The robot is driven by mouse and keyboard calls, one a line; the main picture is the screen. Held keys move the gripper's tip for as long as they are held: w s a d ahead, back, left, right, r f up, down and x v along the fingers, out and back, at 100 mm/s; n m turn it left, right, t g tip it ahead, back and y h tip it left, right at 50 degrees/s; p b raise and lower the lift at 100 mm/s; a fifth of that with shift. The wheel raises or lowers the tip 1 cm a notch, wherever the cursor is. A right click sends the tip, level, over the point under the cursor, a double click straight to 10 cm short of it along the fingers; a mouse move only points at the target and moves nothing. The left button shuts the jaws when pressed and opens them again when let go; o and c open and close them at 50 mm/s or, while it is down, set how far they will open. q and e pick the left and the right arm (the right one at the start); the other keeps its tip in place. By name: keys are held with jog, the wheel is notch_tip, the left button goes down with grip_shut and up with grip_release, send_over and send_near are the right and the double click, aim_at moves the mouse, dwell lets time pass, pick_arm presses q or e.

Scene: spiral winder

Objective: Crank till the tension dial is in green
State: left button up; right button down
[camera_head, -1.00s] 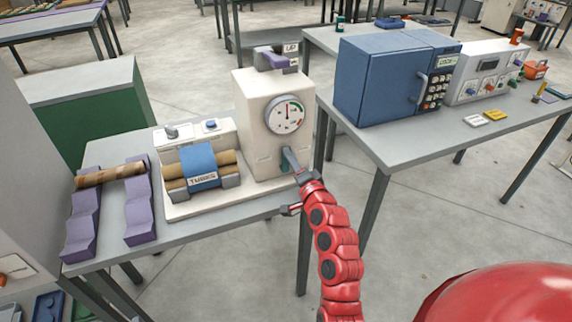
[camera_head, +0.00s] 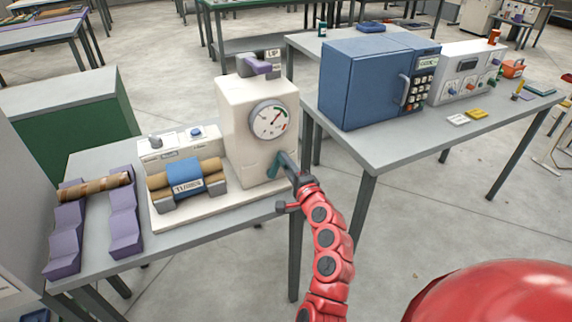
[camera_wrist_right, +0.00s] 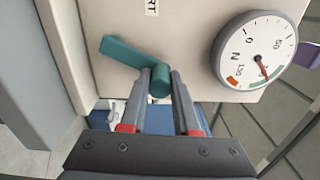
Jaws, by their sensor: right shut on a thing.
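The cream winder machine (camera_head: 240,110) stands on the left table. Its round tension dial (camera_head: 268,119) faces me and also shows in the right wrist view (camera_wrist_right: 250,40). The dial's needle points to the upper right in the head view. In the wrist view its tip lies by the 100 mark, close to the green band; I cannot tell exactly whether it is inside. The teal crank (camera_wrist_right: 130,52) is below the dial, and it shows partly in the head view (camera_head: 273,167). My right gripper (camera_wrist_right: 161,78) is shut on the crank's round handle. My left gripper is not in view.
Brown tubes under a blue band (camera_head: 184,172) lie on the winder's base. A tube (camera_head: 95,186) rests across purple stands at the left. A blue cabinet (camera_head: 350,85) and a white control box (camera_head: 462,78) stand on the right table. A floor gap separates the two tables.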

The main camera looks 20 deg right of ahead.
jog(key=c, duration=0.6)
grip_release()
jog(key=shift+c, duration=0.2)
jog(key=s+p, duration=0.2)
jog(key=s, duration=1.5)
jog(key=shift+s, duration=0.2)
